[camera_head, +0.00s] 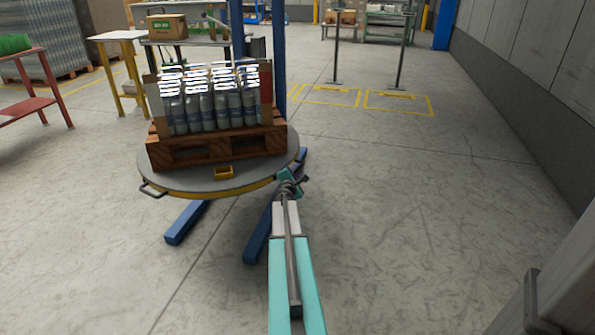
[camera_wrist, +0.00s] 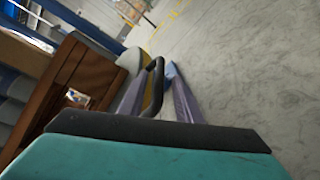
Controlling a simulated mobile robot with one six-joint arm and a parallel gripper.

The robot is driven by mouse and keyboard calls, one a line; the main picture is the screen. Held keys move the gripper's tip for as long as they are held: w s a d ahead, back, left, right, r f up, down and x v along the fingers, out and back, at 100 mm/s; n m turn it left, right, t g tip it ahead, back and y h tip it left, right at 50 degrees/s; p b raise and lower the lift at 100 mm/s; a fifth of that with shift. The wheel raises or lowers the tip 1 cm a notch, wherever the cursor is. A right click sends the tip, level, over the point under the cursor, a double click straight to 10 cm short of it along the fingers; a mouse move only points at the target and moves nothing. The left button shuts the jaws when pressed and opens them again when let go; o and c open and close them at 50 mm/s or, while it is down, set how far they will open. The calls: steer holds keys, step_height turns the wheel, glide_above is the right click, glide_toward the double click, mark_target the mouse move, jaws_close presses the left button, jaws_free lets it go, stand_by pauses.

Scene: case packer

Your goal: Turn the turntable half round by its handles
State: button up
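The turntable (camera_head: 200,182) is a round grey disc with a yellow rim, low in front of a blue column. A handle (camera_head: 152,189) sticks out at its front left. A wooden pallet (camera_head: 215,148) with several bottles (camera_head: 210,108) stands on it. My gripper (camera_head: 294,181) is at the disc's right edge. In the wrist view, a dark looped handle (camera_wrist: 159,72) lies between the two spread fingers of my gripper (camera_wrist: 157,76). A gap shows between the handle and the right finger. Contact with the left finger cannot be told.
Blue floor legs (camera_head: 187,222) extend forward below the turntable. A red table (camera_head: 35,108) stands at the left. A grey wall (camera_head: 525,85) runs along the right. The floor to the right is clear.

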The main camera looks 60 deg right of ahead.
steer(key=shift+x, duration=1.55)
steer(key=shift+c, duration=0.4)
jaws_close()
steer(key=shift+w, duration=0.1)
